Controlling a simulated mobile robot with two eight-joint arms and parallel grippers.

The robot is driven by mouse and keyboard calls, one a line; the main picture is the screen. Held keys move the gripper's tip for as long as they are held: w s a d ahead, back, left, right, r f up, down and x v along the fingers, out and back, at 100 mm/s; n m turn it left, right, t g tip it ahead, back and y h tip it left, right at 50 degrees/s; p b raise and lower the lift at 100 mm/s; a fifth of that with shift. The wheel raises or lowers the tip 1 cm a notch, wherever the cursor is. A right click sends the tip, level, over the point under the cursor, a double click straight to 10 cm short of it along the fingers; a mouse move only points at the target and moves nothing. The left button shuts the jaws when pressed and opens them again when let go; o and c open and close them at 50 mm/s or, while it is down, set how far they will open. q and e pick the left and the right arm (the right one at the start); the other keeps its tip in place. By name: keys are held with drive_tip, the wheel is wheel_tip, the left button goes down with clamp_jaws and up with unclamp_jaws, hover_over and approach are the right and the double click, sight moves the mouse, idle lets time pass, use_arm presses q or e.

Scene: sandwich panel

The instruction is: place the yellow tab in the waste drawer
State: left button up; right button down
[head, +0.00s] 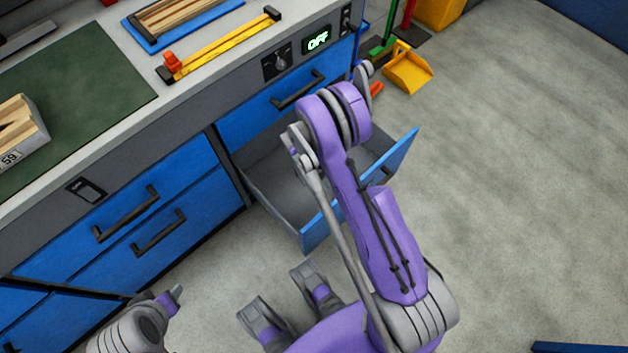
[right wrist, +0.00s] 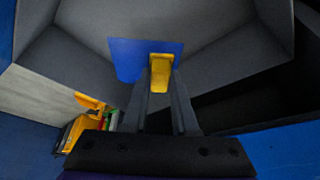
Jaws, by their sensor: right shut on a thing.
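The yellow tab (right wrist: 161,75) is between the fingertips of my right gripper (right wrist: 160,88) in the right wrist view. A flat blue piece (right wrist: 128,55) shows right behind the tab; I cannot tell whether it is joined to it. Grey drawer walls (right wrist: 215,30) surround them in that view. In the head view one drawer (head: 285,185) stands open and looks empty where visible. My purple right arm crosses over it and hides the right gripper and the tab. My left gripper (head: 174,293) is at the bottom left, apart from the cabinet; its opening is unclear.
Closed blue drawers (head: 155,240) with black handles line the cabinet front. The worktop above holds a green mat (head: 75,110), a yellow bar tool (head: 225,45) and a blue tray (head: 152,42). A yellow dustpan (head: 408,72) lies beyond the drawer.

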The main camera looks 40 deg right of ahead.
drive_tip(key=d+f+m+b, duration=0.1)
drive_tip(key=d+f+b, duration=0.2)
drive_tip(key=f, duration=0.5)
drive_tip(key=d+f+m+g+b, duration=0.1)
drive_tip(key=d+f+b, duration=0.1)
drive_tip(key=f, duration=0.7)
drive_tip(key=d+f+m+h+b, duration=0.1)
drive_tip(key=d+f+m+b, duration=0.1)
drive_tip(key=f, duration=0.6)
drive_tip(key=shift+w+d+f+b, duration=0.1)
drive_tip(key=shift+d+f+b, duration=0.15)
drive_tip(key=shift+d+b, duration=0.85)
use_arm(q)
wheel_tip(320, 180, down, 14)
drive_tip(key=w+b, duration=0.1)
drive_tip(key=shift+w+r, duration=0.2)
drive_tip(key=shift+w, duration=0.05)
use_arm(e)
drive_tip(key=shift+a+f, duration=0.15)
drive_tip(key=shift+f, duration=0.9)
drive_tip(key=shift+a+f, duration=0.1)
drive_tip(key=shift+f, duration=0.9)
drive_tip(key=shift+f, duration=0.15)
drive_tip(key=c, duration=0.7)
unclamp_jaws()
